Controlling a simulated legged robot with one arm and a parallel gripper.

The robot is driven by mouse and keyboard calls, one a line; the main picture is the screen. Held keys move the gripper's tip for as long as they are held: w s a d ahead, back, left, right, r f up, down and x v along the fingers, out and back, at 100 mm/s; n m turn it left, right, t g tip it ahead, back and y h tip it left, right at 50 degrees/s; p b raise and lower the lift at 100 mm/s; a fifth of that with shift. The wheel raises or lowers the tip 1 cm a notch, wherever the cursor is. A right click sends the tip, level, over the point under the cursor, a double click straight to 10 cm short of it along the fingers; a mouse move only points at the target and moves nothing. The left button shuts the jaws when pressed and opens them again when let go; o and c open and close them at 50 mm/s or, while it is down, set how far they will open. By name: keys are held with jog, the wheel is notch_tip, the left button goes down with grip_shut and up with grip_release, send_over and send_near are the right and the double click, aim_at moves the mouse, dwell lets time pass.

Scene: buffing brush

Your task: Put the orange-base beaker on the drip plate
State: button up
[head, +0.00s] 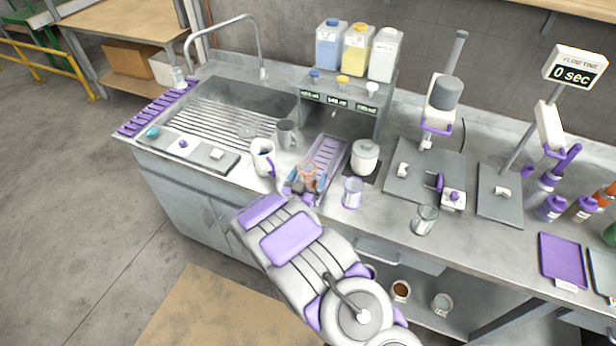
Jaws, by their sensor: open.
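The orange-base beaker (308,171) is small and clear with orange edging, just beyond the end of my arm. It overlaps the near part of the slotted purple drip plate (328,152) in the picture. I cannot tell whether it rests on the plate or on the counter beside it. My gripper (302,188) is open, with its fingers close to the beaker's lower part. My own arm and gripper hide some of the beaker's base, so I cannot tell whether the fingers touch it.
A purple-edged beaker (352,193) and a lidded white pot (365,157) stand to the right. A white pitcher (263,158) and a grey pitcher (287,134) stand to the left. The dispenser stand (345,97) rises behind. A clear glass (424,219) is further right.

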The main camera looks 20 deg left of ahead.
jog(key=shift+a+f, duration=0.1)
jog(key=shift+a, duration=0.3)
jog(key=shift+s+a, duration=0.2)
jog(key=shift+s, duration=0.1)
jog(key=s+p, duration=0.1)
jog(key=s, duration=1)
jog(key=shift+s+p, duration=0.2)
jog(key=shift+p, duration=0.2)
jog(key=shift+d, duration=0.25)
